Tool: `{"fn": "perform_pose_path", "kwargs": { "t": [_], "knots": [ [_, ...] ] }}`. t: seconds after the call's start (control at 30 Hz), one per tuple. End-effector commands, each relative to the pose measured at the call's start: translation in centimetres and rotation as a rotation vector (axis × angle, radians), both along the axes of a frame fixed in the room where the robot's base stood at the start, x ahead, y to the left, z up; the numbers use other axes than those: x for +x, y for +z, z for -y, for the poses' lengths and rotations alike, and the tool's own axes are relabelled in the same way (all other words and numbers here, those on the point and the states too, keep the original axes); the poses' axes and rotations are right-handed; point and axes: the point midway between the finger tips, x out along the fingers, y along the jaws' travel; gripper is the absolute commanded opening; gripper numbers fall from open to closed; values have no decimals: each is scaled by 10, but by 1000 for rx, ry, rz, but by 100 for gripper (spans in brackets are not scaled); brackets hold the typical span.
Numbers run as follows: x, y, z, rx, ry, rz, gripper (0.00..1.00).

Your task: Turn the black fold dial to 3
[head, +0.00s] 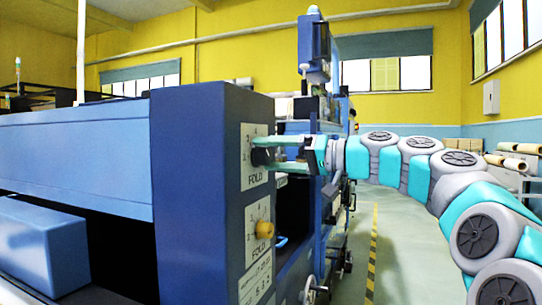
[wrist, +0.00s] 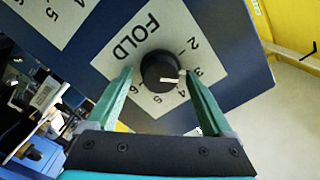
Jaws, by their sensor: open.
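The black fold dial (wrist: 158,68) sits on a white plate (wrist: 125,62) marked FOLD, with numbers around it. Its white pointer line lies on the side of the 3 and 4; I cannot tell exactly which it marks. In the head view the dial (head: 260,157) is on the end face of the blue machine, partly behind my fingers. My gripper (wrist: 158,76) is open, with one green finger on each side of the dial. I cannot tell whether the fingertips touch it. My gripper (head: 262,152) also shows in the head view, reaching in from the right.
A yellow dial (head: 264,229) on its own FOLD plate (head: 256,262) sits just below on the blue machine (head: 198,190). More blue machinery (head: 314,50) stands behind my gripper.

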Motion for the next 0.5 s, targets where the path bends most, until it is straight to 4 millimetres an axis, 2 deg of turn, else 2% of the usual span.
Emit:
{"fn": "perform_pose_path", "kwargs": {
  "t": [0.17, 0.5],
  "knots": [
    [-4, 0, 14, 3, -3, 1, 85],
    [-22, 0, 63, 2, -2, 2, 85]
  ]
}}
